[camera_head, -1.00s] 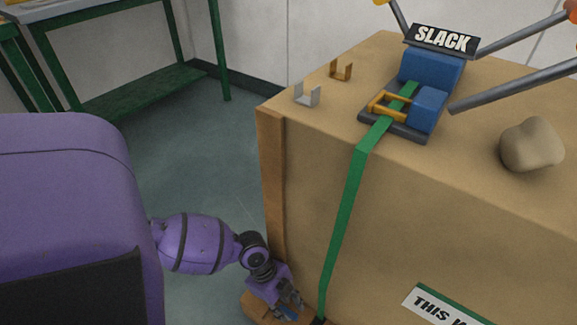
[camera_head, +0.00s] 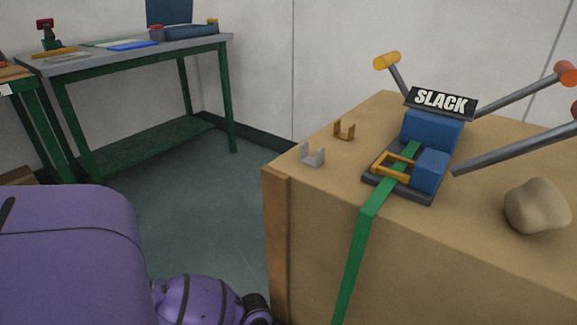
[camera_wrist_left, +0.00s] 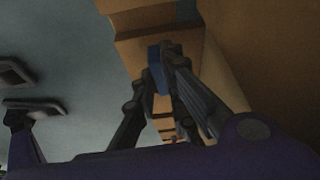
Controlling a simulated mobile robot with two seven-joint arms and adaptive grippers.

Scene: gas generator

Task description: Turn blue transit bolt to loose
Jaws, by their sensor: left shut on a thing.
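In the left wrist view my left gripper (camera_wrist_left: 161,74) is shut on the blue transit bolt (camera_wrist_left: 155,66), which shows as a small dark blue block between the dark fingertips, against wood at the foot of the crate. Much of the bolt is hidden by the fingers, and its turn angle cannot be told. In the head view only my purple left forearm shows at the bottom edge; the gripper and the bolt are below the picture. My right gripper is in neither view.
The wooden crate (camera_head: 310,225) fills the right, with a green strap (camera_head: 356,250), blue ratchet (camera_head: 432,168), "SLACK" sign (camera_head: 441,102), two small brackets and a beige lump (camera_head: 535,207) on top. A green-legged bench (camera_head: 130,62) stands at the back left. Floor between them is clear.

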